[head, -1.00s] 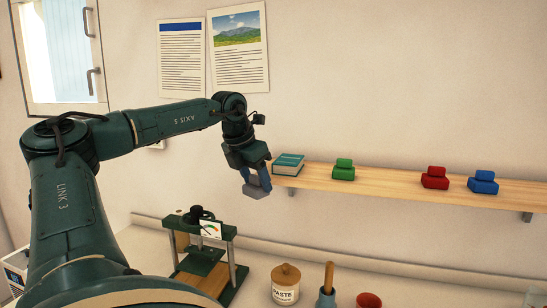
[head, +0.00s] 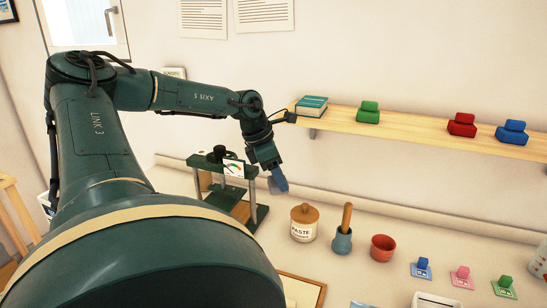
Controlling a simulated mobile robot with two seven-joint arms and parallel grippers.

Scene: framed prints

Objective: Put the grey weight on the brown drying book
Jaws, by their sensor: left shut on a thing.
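My left gripper (head: 270,168) hangs in front of the wall, below the shelf's left end and just right of the green press. It is shut on the grey weight (head: 279,181), which looks bluish grey and tilted, and is partly covered by the fingers. The weight is in the air, above and to the left of the paste jar. I cannot make out the brown drying book in this view; my own arm covers much of the lower left. My right gripper is not in view.
The shelf (head: 420,134) bears a teal book (head: 311,106) and green (head: 368,112), red (head: 462,125) and blue (head: 512,132) weights. Below stand the press (head: 250,212), paste jar (head: 304,225), blue pot (head: 342,242), red cup (head: 382,248) and small coloured blocks on cards.

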